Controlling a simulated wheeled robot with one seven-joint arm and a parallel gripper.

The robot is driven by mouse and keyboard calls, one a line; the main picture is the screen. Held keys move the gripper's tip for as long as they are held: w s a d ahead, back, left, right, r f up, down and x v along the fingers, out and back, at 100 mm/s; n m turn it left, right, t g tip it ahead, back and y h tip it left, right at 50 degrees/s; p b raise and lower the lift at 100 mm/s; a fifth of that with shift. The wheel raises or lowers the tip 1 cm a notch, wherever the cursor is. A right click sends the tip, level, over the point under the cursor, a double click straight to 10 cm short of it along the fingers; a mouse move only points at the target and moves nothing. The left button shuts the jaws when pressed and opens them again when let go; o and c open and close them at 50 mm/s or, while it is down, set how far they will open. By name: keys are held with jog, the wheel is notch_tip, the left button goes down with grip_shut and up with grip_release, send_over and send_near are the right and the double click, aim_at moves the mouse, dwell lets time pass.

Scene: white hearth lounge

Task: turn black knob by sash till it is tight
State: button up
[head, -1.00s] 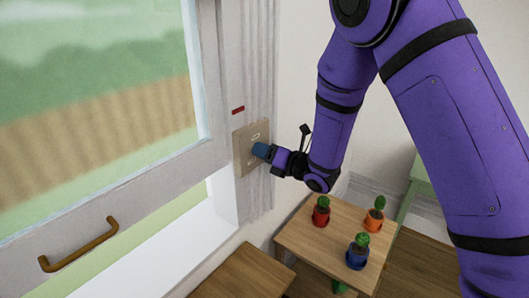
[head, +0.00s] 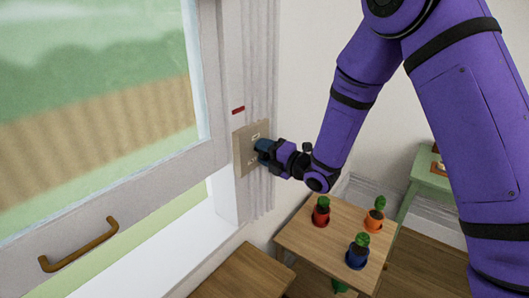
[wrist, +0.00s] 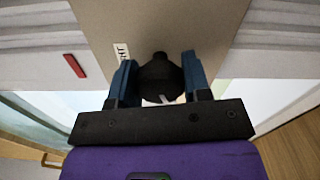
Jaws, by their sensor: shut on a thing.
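The black knob (wrist: 160,78) sits on a tan plate (head: 243,159) beside the window sash. In the wrist view it lies between the two blue fingers of my gripper (wrist: 160,85), which are shut on it. In the head view my gripper (head: 264,151) reaches the plate from the right and hides the knob. A small white label with dark letters (wrist: 121,52) is on the plate by the knob, partly covered by a finger. The white sash (head: 125,187) with a wooden handle (head: 78,245) stands left of the plate, tilted open at the bottom.
A red mark (head: 238,110) is on the frame above the plate. A small wooden table (head: 318,254) below my arm bears red, blue and orange pots with cacti. Another wooden top (head: 245,274) is beside it. A green table (head: 430,173) stands at the right.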

jog(key=m, duration=0.5)
jog(key=shift+d+m, duration=0.1)
jog(key=shift+m, duration=0.2)
jog(key=m, duration=1)
jog(key=shift+f+m, duration=0.1)
jog(key=shift+m, duration=0.3)
jog(key=m, duration=0.5)
jog(key=shift+m, duration=0.3)
jog(key=o, duration=0.9)
jog(key=shift+o, duration=0.2)
